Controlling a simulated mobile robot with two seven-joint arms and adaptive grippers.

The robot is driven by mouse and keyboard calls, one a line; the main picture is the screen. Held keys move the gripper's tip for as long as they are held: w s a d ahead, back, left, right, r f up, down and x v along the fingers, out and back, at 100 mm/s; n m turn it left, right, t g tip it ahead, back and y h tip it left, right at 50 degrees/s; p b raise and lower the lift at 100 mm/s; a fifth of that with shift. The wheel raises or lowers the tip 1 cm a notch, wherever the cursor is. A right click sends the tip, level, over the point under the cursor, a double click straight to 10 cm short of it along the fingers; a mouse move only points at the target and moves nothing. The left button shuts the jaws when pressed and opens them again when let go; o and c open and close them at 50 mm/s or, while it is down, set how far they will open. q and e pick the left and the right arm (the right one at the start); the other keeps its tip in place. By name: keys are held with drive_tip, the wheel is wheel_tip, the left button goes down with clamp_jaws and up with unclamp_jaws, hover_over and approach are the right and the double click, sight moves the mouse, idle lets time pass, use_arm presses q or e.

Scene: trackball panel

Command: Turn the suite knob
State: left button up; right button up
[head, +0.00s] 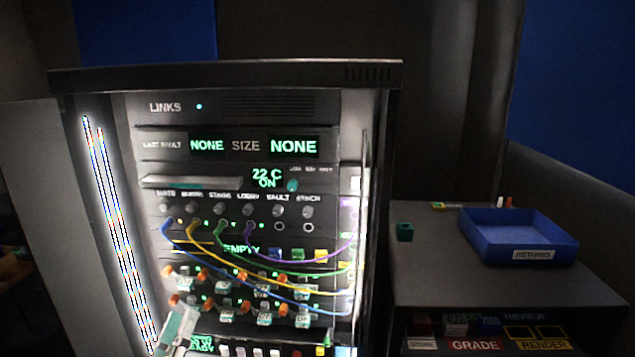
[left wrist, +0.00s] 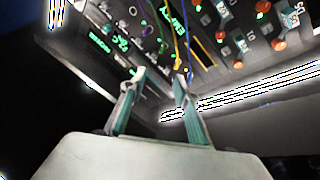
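The suite knob (head: 165,208) appears to be the leftmost small grey knob in the row under the blurred labels on the rack panel (head: 152,117). A blue cable (head: 168,236) is plugged in just below it. My left gripper (head: 180,325) shows at the bottom left of the rack in the head view, below the knob row and apart from the knob. In the left wrist view its two teal-lined fingers (left wrist: 160,95) are spread with nothing between them, and the panel lies beyond at a tilt. I cannot single out the suite knob there. My right gripper is out of view.
Blue, yellow, green and purple cables (head: 290,261) hang in arcs across the panel below the knobs. Rows of orange-and-grey switches (head: 225,300) sit lower. A bright light strip (head: 112,210) runs along the rack's left side. A blue returns tray (head: 520,238) stands on the right-hand counter.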

use_arm(q)
drive_tip(key=s+d+f+m+g+h, duration=0.1)
drive_tip(key=s+d+f+m+g, duration=0.15)
drive_tip(key=f, duration=0.45)
drive_tip(key=s+d+f+m+g, duration=0.1)
drive_tip(key=s+f+m+g, duration=0.15)
drive_tip(key=f, duration=0.55)
drive_tip(key=s+d+f+m+g+h, duration=0.1)
drive_tip(key=s+d+f+m+g, duration=0.15)
drive_tip(key=f, duration=0.45)
drive_tip(key=s+a+f+m+g+y, duration=0.2)
drive_tip(key=s+a+f+g, duration=0.1)
drive_tip(key=s+f, duration=0.8)
wheel_tip(320, 180, down, 4)
drive_tip(key=shift+g+y, duration=0.4)
drive_tip(key=shift+g, duration=0.35)
